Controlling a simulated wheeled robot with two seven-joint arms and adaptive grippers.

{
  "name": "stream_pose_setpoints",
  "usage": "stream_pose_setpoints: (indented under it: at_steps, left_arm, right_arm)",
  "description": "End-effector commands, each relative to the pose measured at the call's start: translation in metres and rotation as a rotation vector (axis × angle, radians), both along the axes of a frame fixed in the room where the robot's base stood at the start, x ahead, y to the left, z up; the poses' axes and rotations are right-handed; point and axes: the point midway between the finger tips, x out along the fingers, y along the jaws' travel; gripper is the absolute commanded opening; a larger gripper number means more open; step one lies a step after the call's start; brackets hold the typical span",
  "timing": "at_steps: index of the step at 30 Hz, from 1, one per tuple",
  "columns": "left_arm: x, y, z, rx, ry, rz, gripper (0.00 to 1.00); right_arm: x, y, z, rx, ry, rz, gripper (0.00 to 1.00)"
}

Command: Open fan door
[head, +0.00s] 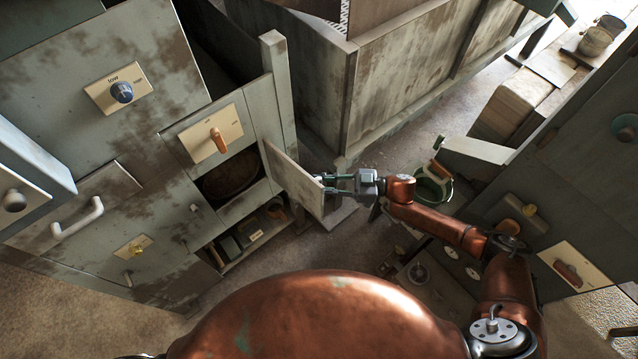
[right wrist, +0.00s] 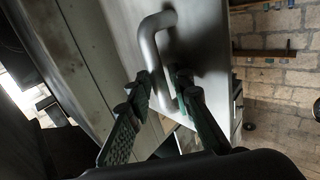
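The fan door (head: 294,180) is a grey panel standing swung out from the left cabinet, with a dark round opening (head: 230,182) showing beside it. My right gripper (head: 328,182) is at the outer face of the door. In the right wrist view, the door's bent grey handle (right wrist: 151,42) runs between the fingertips of this gripper (right wrist: 162,78), which look closed on the bar from both sides. The handle itself is too small to make out clearly in the head view. My left gripper is in neither view.
The left cabinet has an orange switch (head: 218,140), a blue knob (head: 121,92) and a drawer handle (head: 77,218). An open shelf with small items (head: 252,232) lies below the opening. A green bucket (head: 433,187) stands behind my right arm. Another panel cabinet (head: 590,180) is at the right.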

Motion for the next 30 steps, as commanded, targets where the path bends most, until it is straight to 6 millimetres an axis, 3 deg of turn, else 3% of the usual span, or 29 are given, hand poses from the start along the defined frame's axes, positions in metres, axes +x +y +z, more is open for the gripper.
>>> stream_pose_setpoints:
  at_steps: [7,11,24,30]
  left_arm:
    - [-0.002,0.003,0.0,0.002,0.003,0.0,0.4]
    - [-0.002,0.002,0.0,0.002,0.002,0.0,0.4]
    - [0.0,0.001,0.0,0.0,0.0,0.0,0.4]
    - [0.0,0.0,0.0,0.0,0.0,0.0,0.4]
  right_arm:
    - [0.0,0.0,0.0,0.0,-0.001,0.002,0.2]
    - [-0.001,-0.011,-0.001,-0.001,0.0,0.0,0.2]
    - [-0.01,-0.096,0.0,-0.001,0.0,-0.002,0.2]
    - [-0.012,-0.116,0.0,0.0,0.0,-0.001,0.2]
